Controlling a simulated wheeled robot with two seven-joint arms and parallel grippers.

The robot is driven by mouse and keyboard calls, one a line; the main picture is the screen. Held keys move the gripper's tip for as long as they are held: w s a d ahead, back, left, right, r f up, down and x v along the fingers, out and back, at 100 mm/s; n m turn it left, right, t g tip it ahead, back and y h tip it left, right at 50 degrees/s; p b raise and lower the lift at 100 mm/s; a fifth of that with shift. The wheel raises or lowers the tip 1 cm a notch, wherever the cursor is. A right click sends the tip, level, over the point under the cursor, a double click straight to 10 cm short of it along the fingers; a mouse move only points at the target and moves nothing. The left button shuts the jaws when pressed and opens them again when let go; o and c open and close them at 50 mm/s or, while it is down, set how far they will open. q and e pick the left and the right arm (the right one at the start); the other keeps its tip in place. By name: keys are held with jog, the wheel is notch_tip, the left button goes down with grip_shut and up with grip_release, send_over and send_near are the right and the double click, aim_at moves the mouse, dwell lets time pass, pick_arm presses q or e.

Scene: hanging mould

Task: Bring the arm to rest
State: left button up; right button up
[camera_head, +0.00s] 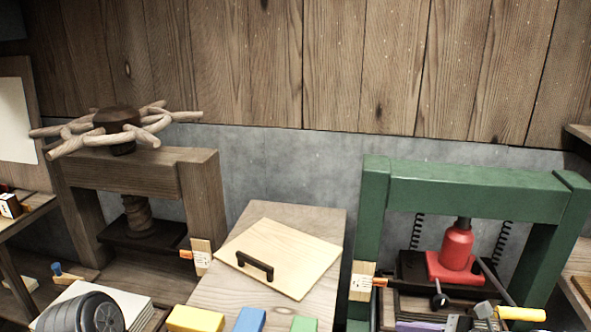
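A pale wooden board (288,252) with a dark handle (255,265) lies flat on the wooden bench (324,222) in the middle. A wooden screw press (125,172) with a branch-like wheel on top stands at the left. A green press frame (470,192) with a red jack (457,246) inside stands at the right.
Yellow (195,318), blue (250,319) and green (304,323) blocks line the bench's near edge. A yellow-handled tool (520,313) lies lower right. A plank wall (300,60) closes the back.

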jog(key=s+a+f+n+g+h, duration=0.2)
jog(key=s+a+f+n, duration=0.3)
jog(key=f, duration=0.5)
jog(key=s+a+f+n+g+h, duration=0.2)
jog(key=s+a+f+n, duration=0.3)
jog(key=s+f+n, duration=0.3)
jog(key=s+a+f+n+g+h, duration=0.2)
jog(key=s+a+f+n, duration=0.3)
jog(key=f, duration=0.9)
jog(key=s+n+h, duration=0.1)
jog(key=s+n, duration=0.1)
jog(key=n, duration=0.2)
jog(key=shift+s+n+g+h, duration=0.3)
jog(key=shift+s+g, duration=0.05)
jog(key=shift+g, duration=0.05)
jog(key=shift+a+f, duration=0.1)
